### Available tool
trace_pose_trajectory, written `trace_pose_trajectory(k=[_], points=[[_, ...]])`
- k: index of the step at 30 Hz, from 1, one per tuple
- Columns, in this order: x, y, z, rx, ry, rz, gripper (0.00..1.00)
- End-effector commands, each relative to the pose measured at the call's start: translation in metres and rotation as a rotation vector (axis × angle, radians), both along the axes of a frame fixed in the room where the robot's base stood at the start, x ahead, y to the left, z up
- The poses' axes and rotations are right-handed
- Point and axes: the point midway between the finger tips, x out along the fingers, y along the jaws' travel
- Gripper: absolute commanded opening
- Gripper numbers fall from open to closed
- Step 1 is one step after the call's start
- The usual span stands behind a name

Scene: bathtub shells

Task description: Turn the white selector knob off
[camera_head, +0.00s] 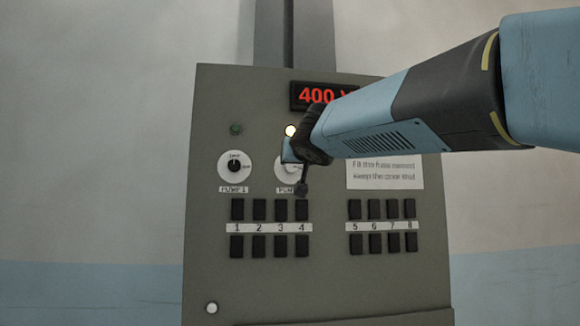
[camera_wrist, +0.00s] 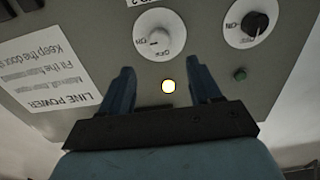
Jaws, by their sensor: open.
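The white selector knob (camera_wrist: 160,38) sits on a round white dial marked ON and OFF, ahead of my fingertips in the wrist view. That view shows the panel roughly upside down. Which mark the knob points to is not clear. In the head view the dial (camera_head: 281,169) is partly covered by my gripper (camera_head: 296,170). In the wrist view my gripper (camera_wrist: 162,72) is open and empty, its two blue fingers apart, with the knob beyond the gap between them. I cannot tell whether the fingers touch the panel.
Rows of black switches (camera_head: 280,209) lie below. A red display (camera_head: 314,96) and a notice (camera_head: 400,173) are nearby.

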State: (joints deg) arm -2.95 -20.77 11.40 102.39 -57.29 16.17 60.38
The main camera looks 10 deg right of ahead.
Motion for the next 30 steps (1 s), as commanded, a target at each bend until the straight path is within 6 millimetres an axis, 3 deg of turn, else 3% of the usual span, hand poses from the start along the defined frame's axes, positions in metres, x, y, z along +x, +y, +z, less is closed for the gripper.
trace_pose_trajectory(k=[15, 21, 30], points=[[0.078, 0.0, -0.001, -0.001, 0.003, -0.001, 0.63], [0.091, 0.0, -0.001, 0.0, 0.002, -0.001, 0.63], [0.093, 0.0, -0.001, 0.0, 0.001, -0.001, 0.63]])
